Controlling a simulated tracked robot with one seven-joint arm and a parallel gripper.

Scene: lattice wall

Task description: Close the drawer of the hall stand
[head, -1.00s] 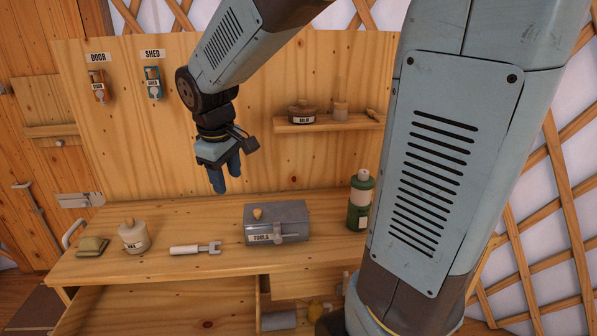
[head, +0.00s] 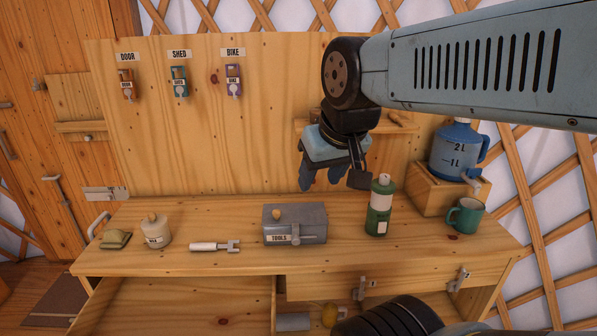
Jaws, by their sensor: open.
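The hall stand (head: 225,265) is a wooden bench with a tall back board. Below its top at lower left is a wide, bare wooden area (head: 170,305), which looks like the inside of a pulled-out drawer; its front is cut off by the frame's lower edge. To the right is a wooden front panel (head: 410,282) with two grey metal fittings.
Labelled keys hang left. A grey cylinder (head: 293,321) and yellow object (head: 330,314) sit below.

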